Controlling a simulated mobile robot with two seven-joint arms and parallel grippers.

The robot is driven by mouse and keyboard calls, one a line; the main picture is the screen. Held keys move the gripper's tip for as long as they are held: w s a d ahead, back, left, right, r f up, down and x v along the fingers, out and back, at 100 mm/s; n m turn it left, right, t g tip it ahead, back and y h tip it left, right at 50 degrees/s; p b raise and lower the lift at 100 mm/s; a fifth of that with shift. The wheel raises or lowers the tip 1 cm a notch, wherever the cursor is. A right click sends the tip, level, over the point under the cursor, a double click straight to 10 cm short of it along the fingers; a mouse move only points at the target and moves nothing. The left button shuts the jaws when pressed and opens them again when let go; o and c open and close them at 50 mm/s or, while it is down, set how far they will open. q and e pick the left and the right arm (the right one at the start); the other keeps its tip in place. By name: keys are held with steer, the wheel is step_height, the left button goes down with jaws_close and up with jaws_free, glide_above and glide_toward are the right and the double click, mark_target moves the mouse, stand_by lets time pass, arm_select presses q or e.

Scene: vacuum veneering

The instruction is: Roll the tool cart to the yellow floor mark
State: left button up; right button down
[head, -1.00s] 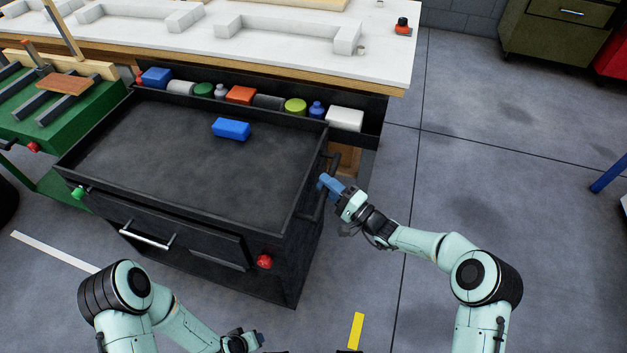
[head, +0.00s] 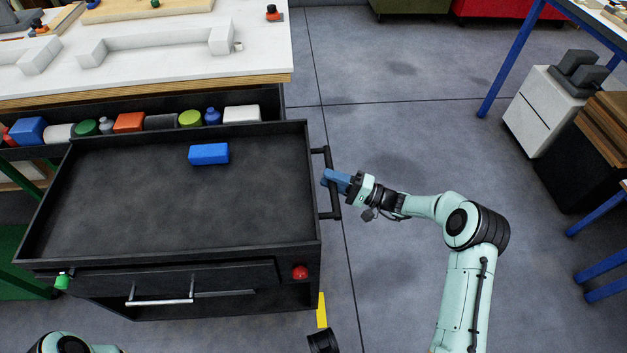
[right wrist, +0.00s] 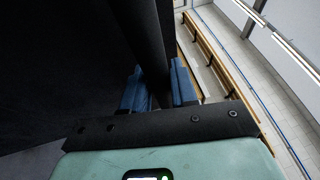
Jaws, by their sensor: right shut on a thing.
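The black tool cart (head: 180,225) stands in front of the white-topped bench, with a shallow tray top, a drawer with a silver handle and a red knob at its front right. My left gripper is not in view.
A blue block (head: 209,154) lies in the cart's tray. The bench (head: 150,85) is close behind, with a dark shelf (head: 270,98) of containers under its edge. The floor right of the cart is clear up to a white cabinet (head: 540,110) and blue-legged tables.

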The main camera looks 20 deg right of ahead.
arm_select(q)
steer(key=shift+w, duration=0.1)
arm_select(e)
steer(key=shift+s+d, duration=0.3)
steer(key=shift+d, duration=0.5)
steer(key=c, duration=1)
jaws_free()
steer(key=shift+o, duration=0.2)
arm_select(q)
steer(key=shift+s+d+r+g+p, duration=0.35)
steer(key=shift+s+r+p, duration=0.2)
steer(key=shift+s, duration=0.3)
arm_select(e)
steer(key=v, duration=1.3)
steer(key=shift+d, duration=0.2)
steer(key=shift+f, duration=0.15)
